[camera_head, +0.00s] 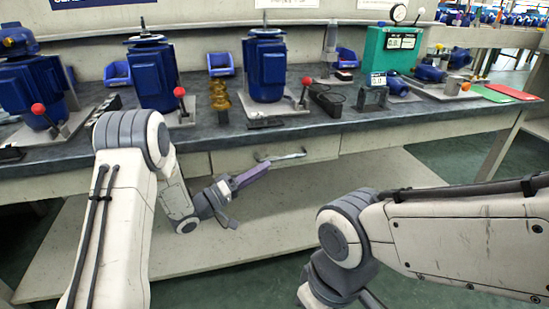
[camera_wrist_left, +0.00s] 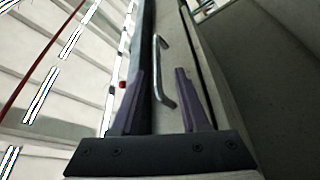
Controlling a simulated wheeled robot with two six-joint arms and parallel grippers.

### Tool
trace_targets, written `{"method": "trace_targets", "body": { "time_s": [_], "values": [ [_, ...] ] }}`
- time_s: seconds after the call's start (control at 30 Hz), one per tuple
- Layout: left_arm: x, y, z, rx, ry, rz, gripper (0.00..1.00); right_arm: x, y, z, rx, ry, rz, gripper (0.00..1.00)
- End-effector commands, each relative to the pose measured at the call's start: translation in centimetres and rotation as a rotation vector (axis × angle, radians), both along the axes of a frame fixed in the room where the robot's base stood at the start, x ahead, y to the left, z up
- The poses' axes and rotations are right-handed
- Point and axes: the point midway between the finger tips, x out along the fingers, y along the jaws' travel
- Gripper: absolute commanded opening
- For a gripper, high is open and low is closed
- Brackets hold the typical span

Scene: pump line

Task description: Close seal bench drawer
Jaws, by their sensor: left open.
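The seal bench drawer (camera_head: 232,161) is a pale panel in the front of the bench, under the dark worktop. Its metal bar handle (camera_head: 280,156) runs along the front, and the handle also shows in the left wrist view (camera_wrist_left: 163,75). I cannot tell how far the drawer stands out. My left gripper (camera_head: 262,172) has purple fingers and is just in front of and below the handle. In the left wrist view its fingers are apart and empty, with the handle seen beyond and between the tips. My right gripper is outside the views; only my right arm shows.
The worktop (camera_head: 420,113) holds blue pumps (camera_head: 265,68), red-knobbed levers (camera_head: 180,92), blue bins (camera_head: 220,63) and a green gauge box (camera_head: 390,50). A pale lower shelf (camera_head: 300,205) lies below the drawer. The space in front of the drawer is free apart from my arms.

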Motion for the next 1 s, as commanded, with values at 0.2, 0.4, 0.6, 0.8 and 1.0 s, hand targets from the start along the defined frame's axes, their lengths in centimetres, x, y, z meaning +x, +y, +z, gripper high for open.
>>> {"method": "trace_targets", "body": {
  "time_s": [0.2, 0.4, 0.6, 0.8, 1.0],
  "values": [
    [-1.4, 1.8, -0.5, 0.001, 0.002, -0.001, 0.45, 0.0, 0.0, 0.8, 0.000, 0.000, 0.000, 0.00],
    [-1.6, 2.0, -0.6, -0.001, 0.000, -0.002, 0.45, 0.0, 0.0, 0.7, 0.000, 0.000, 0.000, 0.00],
    [-1.5, 1.8, -0.5, 0.013, -0.001, 0.002, 0.45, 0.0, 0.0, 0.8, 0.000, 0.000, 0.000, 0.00],
    [-0.1, -1.0, 0.0, 0.223, -0.010, 0.071, 0.45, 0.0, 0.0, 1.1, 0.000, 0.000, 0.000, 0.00],
    [0.5, -3.8, 0.5, 0.574, 0.000, 0.175, 0.45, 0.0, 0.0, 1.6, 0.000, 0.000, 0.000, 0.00]
  ]
}}
